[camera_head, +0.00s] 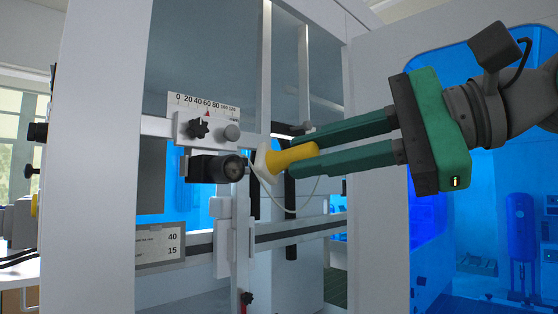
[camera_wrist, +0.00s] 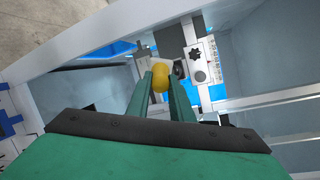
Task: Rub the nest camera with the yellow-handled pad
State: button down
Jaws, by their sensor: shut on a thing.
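The yellow-handled pad (camera_head: 289,157) has a yellow grip and a white pad face pointing left. My gripper (camera_head: 306,150), with green fingers, is shut on the yellow handle. The nest camera (camera_head: 217,168) is a black body with a round lens facing right, mounted under a scale. The pad is just to the right of the lens; a small gap seems to lie between them. In the wrist view the yellow handle (camera_wrist: 160,79) sits between the fingertips, and the dark camera lens (camera_wrist: 179,70) shows just beyond it. The handle hides most of the pad face there.
A scale plate (camera_head: 203,106) with a black star knob (camera_head: 198,128) and a grey knob sits above the camera. A thin cable loops below the pad. A white frame post (camera_head: 97,150) stands left, a rail (camera_head: 290,228) runs below, and a white panel (camera_head: 378,170) stands behind my fingers.

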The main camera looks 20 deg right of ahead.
jog(key=shift+w+a, duration=0.45)
jog(key=shift+w, duration=0.75)
jog(key=shift+w+a, duration=0.45)
jog(key=shift+w, duration=0.75)
jog(key=shift+w+a, duration=0.45)
jog(key=shift+w, duration=0.75)
jog(key=shift+w+a, duration=0.15)
jog(key=shift+w, duration=0.35)
jog(key=shift+w+d, duration=0.2)
jog(key=shift+d, duration=0.45)
jog(key=shift+w+d, duration=0.25)
jog(key=shift+d, duration=0.35)
jog(key=shift+w+d, duration=0.2)
jog(key=shift+d, duration=0.45)
jog(key=shift+a, duration=0.1)
jog(key=shift+s+a, duration=0.35)
jog(key=shift+a, duration=0.6)
jog(key=shift+s+a, duration=0.3)
jog(key=shift+a, duration=0.6)
jog(key=shift+s+d, duration=0.35)
jog(key=shift+s, duration=0.6)
jog(key=shift+s+d, duration=0.35)
jog(key=shift+s, duration=0.55)
jog(key=shift+s+d, duration=0.35)
jog(key=shift+s, duration=0.6)
